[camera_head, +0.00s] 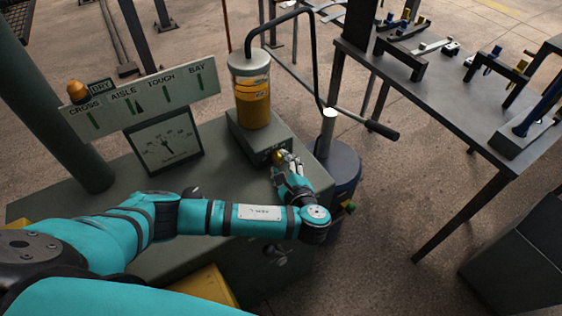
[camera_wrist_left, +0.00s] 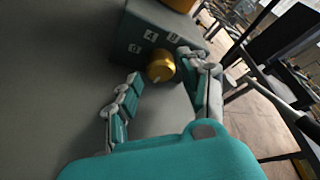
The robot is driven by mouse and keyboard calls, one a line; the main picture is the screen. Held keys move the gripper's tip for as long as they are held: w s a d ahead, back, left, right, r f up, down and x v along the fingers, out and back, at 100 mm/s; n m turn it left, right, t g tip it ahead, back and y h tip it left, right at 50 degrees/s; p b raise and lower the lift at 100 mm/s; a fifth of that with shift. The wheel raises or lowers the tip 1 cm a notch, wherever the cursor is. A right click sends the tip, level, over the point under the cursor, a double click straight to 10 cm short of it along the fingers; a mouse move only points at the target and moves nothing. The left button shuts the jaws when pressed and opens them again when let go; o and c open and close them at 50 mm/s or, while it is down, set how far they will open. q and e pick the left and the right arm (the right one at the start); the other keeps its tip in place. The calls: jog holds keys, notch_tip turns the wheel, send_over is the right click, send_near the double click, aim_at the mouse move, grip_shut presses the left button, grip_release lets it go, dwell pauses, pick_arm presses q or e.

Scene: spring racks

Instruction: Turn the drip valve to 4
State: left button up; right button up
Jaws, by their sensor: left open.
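The drip valve is a round brass knob (camera_wrist_left: 160,67) on the side of a dark grey box (camera_wrist_left: 150,22). Pale number plates sit on the box face around the knob; a 4 seems to show, the others are hard to read. In the head view the knob (camera_head: 278,156) shows at the tip of my left gripper (camera_head: 283,168). My left gripper (camera_wrist_left: 165,85) is open, with one finger on each side of the knob in the wrist view. I cannot tell whether a finger touches it. My right gripper is not in view.
An amber reservoir (camera_head: 252,95) stands on the box, with a black hose curving over it. A sign board (camera_head: 145,98) and a dial gauge (camera_head: 165,146) stand to the left. A pump lever (camera_head: 365,122) juts out at the right, near a tool-covered metal table (camera_head: 440,95).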

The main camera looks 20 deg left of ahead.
pick_arm(q)
jog(key=shift+x, duration=0.85)
jog(key=shift+c, duration=0.4)
jog(key=c, duration=0.8)
jog(key=shift+s+f+n+t, duration=0.15)
jog(key=shift+f+n+t, duration=0.15)
jog(key=shift+n, duration=0.2)
jog(key=shift+r+n+t+b, duration=0.2)
jog(key=shift+n+t+b, duration=0.15)
jog(key=shift+n, duration=0.15)
jog(key=o, duration=0.9)
